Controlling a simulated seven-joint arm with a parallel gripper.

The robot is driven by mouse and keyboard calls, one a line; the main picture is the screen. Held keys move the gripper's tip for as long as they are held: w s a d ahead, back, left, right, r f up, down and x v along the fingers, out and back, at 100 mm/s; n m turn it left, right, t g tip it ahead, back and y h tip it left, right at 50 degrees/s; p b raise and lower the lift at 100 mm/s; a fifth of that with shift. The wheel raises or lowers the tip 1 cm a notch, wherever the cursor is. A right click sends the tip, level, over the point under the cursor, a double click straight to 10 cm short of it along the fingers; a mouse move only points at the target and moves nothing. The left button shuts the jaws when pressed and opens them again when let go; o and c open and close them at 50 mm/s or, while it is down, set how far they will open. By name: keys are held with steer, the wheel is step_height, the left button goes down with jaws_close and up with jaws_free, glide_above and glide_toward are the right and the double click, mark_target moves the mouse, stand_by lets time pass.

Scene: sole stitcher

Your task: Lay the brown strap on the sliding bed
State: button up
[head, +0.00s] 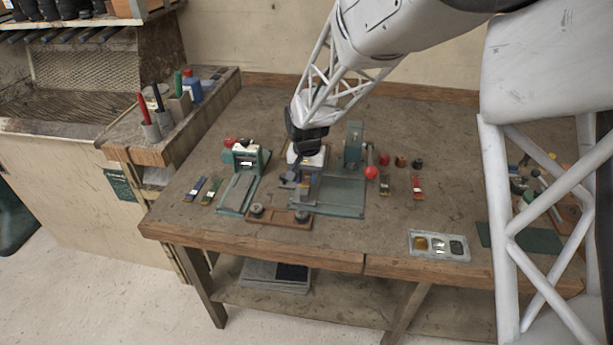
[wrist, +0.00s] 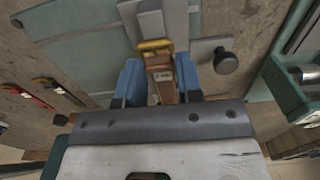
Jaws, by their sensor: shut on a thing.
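My gripper (head: 298,182) is low over the middle of the bench, in front of a white-topped block. In the wrist view, its two blue fingers (wrist: 160,88) are shut on the brown strap (wrist: 163,78). The strap has a yellow end (wrist: 155,46) and a small pale label. The grey sliding bed (wrist: 165,19) shows just beyond the yellow end, on a teal base plate (head: 343,193). The strap lines up roughly with the bed. I cannot tell whether they touch. In the head view, the gripper hides most of the strap.
A dark bar on the white-topped block (wrist: 160,160) is close to the fingers. A dark knob (wrist: 226,61) stands beside the bed. A red-balled lever (head: 371,173) is to the right, a teal machine (head: 245,160) to the left. Other straps (head: 417,187) lie on both sides.

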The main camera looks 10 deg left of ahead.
mark_target(306, 178)
steer(key=shift+f, duration=0.1)
steer(key=o, duration=0.9)
step_height(306, 178, up, 12)
steer(key=shift+r, duration=0.1)
stand_by(0.7)
stand_by(0.3)
